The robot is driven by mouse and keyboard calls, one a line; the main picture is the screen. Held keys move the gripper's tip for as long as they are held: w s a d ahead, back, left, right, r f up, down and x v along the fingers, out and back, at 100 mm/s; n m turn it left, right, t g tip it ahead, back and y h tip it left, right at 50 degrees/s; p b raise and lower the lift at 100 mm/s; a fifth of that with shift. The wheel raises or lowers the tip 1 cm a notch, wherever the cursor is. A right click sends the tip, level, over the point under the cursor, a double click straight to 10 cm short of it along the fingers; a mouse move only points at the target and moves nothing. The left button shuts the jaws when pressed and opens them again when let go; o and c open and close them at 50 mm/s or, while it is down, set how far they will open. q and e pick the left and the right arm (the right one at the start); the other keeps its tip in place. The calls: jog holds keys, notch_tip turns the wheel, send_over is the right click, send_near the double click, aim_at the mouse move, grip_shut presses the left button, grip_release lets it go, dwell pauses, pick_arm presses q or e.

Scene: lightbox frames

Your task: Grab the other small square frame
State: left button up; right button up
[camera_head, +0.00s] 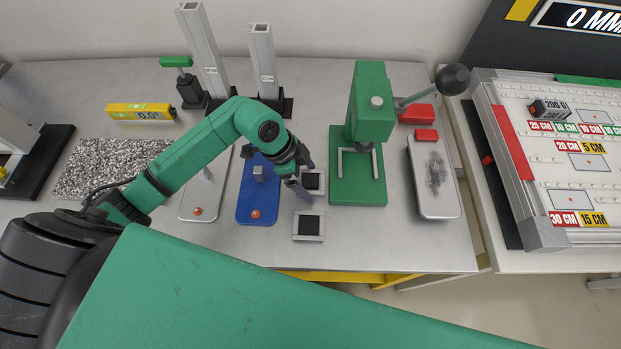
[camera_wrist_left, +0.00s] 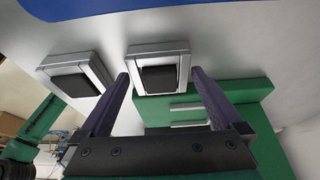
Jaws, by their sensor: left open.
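Two small square frames with light rims and black centres lie on the grey table, left of the green press. The far one (camera_head: 314,181) is partly covered by my left gripper (camera_head: 309,182). The near one (camera_head: 308,226) lies apart from it, closer to the table's front edge. In the left wrist view, my left gripper (camera_wrist_left: 160,74) is open, with one frame (camera_wrist_left: 158,68) seen between its purple fingertips. The other frame (camera_wrist_left: 75,76) shows outside the fingers, to the left. I cannot tell whether the fingers touch the frame. My right gripper is not in view.
The green press (camera_head: 358,160) stands close to the right of the frames. A blue plate (camera_head: 258,200) with a red knob lies to their left. Two metal columns (camera_head: 262,62) stand at the back.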

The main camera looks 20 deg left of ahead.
pick_arm(q)
jog(key=shift+d+f, duration=0.1)
jog(key=shift+f, duration=0.1)
jog(key=shift+c, duration=1.2)
jog(key=c, duration=1)
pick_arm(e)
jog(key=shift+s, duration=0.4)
pick_arm(q)
jog(key=shift+r, duration=0.1)
